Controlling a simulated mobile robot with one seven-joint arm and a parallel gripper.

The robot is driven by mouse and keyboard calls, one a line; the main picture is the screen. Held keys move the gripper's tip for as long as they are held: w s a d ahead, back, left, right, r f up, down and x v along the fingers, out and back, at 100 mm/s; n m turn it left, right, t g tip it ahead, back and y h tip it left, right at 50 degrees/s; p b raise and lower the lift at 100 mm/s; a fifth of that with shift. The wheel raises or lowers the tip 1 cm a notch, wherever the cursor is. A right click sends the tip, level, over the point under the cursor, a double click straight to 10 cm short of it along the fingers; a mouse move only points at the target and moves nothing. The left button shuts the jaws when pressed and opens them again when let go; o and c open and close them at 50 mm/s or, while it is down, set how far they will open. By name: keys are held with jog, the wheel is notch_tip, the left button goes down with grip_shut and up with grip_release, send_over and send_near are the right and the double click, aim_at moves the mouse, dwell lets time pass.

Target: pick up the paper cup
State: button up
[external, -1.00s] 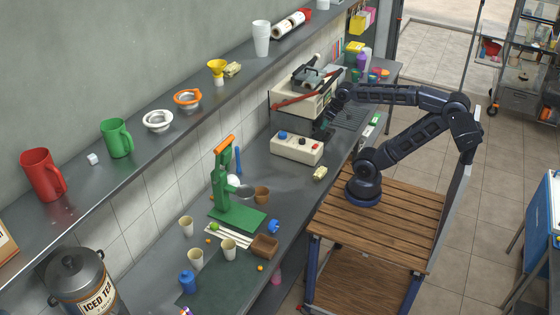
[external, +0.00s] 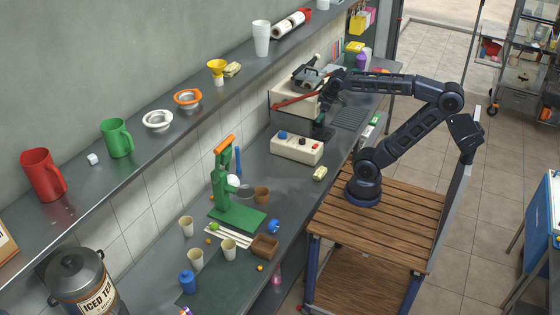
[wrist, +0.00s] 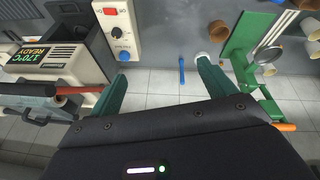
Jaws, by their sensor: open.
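Several small cream paper cups stand upright on the counter in the external view: one left of the green press (external: 186,227), one nearer the front (external: 195,259), one by the white sticks (external: 229,249). A brown cup (external: 262,194) stands right of the press. Cream cups also show at the right edge of the wrist view (wrist: 309,25). My gripper (external: 322,131) is at the far part of the counter, by the cream control box, away from these cups. In the wrist view its green fingers (wrist: 162,70) are spread with nothing held between them.
The green press (external: 222,190) stands between my gripper and the cups. The control box (external: 297,147) and a machine with a red lever (external: 299,98) are close to my gripper. A wall shelf (external: 140,165) overhangs the counter, bearing mugs and a white cup stack (external: 261,39).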

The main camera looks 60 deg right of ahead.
jog(key=w+a+r+n+t+h, duration=0.1)
jog(key=w+a+n, duration=0.5)
jog(key=a, duration=0.4)
jog(key=w+a+r+n+t+h, duration=0.1)
jog(key=w+a+n+t+h, duration=0.1)
jog(key=w+a+n, duration=0.45)
jog(key=w+a+r+n+t+h, duration=0.1)
jog(key=w+a+n, duration=0.3)
jog(key=a+n, duration=0.55)
jog(key=s+a+f+n+t+y, duration=0.15)
jog(key=s+a+n, duration=0.25)
jog(key=a, duration=0.9)
jog(key=s+a+f+n+t+y, duration=0.1)
jog(key=s+a+n+t+y, duration=0.2)
jog(key=a, duration=1)
jog(key=s+a+f+n+t, duration=0.2)
jog(key=s+a+n, duration=0.2)
jog(key=a, duration=0.8)
send_near(224, 246)
jog(key=shift+x, duration=3.6)
jog(key=c, duration=1)
